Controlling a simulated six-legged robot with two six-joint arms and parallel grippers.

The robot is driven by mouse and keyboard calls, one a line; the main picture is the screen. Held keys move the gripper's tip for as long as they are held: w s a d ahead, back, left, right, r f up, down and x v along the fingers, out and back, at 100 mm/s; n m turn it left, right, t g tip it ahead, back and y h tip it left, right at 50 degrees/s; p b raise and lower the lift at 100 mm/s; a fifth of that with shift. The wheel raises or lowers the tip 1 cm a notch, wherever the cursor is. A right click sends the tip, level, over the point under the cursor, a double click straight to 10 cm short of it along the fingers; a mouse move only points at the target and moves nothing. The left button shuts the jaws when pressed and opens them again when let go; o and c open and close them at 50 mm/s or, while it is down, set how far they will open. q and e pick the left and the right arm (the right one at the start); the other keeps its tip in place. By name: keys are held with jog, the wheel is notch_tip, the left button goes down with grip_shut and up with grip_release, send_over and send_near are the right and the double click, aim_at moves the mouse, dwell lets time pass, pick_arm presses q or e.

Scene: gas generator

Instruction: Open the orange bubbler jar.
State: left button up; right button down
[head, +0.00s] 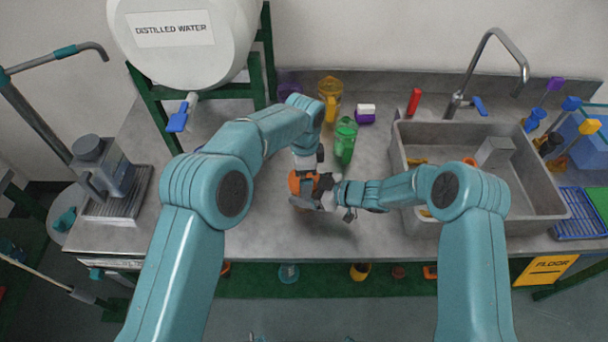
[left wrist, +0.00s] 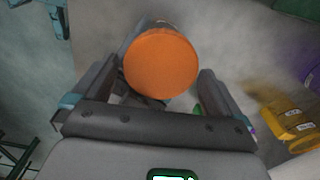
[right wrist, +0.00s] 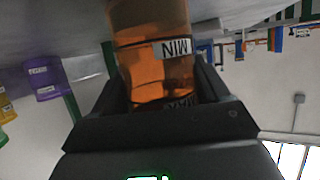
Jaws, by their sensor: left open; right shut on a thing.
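The orange bubbler jar (head: 296,184) stands on the grey counter in front of me, partly hidden by both my grippers. In the right wrist view its see-through orange body (right wrist: 152,40) with a "MIN" label sits between the fingers of my right gripper (right wrist: 155,80), which is shut on it from the side. In the left wrist view the round orange lid (left wrist: 161,62) is on top of the jar. My left gripper (left wrist: 158,88) is above the lid, pointing down, with its open fingers on either side of it. I cannot tell whether they touch it.
A green bottle (head: 345,140) stands close behind the jar. A yellow jar (head: 330,98) and a purple-and-white item (head: 365,113) are farther back. The sink (head: 550,205) is to the right, and the distilled water tank (head: 185,50) to the left. The front counter is clear.

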pick_arm(q)
notch_tip(320, 180, up, 4)
jog(key=shift+f, duration=0.15)
pick_arm(e)
grip_release()
jog(key=shift+f, duration=0.1)
pick_arm(q)
notch_tip(320, 180, down, 3)
jog(key=b, duration=0.2)
jog(key=shift+b, duration=0.4)
jog(key=shift+a, duration=0.1)
pick_arm(e)
jog(key=v, duration=1.6)
jog(key=shift+r, duration=0.2)
